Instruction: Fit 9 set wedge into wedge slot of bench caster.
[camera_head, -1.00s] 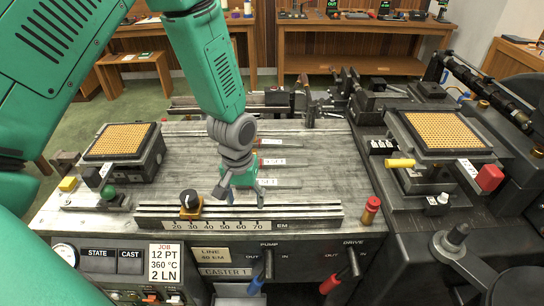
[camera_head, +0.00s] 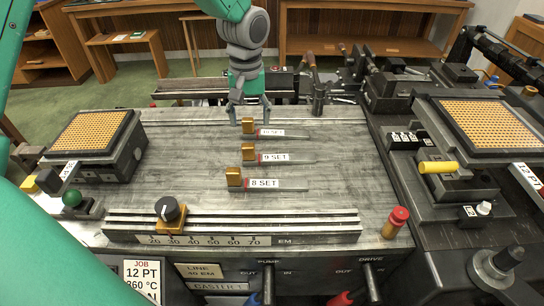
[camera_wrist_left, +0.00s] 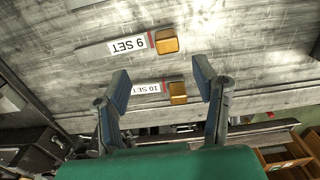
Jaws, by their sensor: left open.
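The 9 set wedge (camera_head: 283,158) lies flat on the bench caster's grey top (camera_head: 190,150), with a brass block at its left end and a white "9 SET" label. It also shows in the left wrist view (camera_wrist_left: 128,43). The similar 10 set wedge (camera_head: 275,133) lies behind it and the 8 set wedge (camera_head: 270,184) in front. My left gripper (camera_head: 249,112) is open and empty at the 10 set wedge, beyond the 9 set wedge. In the left wrist view its fingers (camera_wrist_left: 162,86) stand either side of the 10 set wedge. I cannot identify the wedge slot.
A ruled rail with a black knob (camera_head: 168,209) runs along the front edge. A gold-faced block (camera_head: 92,132) stands at left, another (camera_head: 490,124) at right. A red-capped post (camera_head: 396,221) stands at the front right corner. Bare top lies around the wedges.

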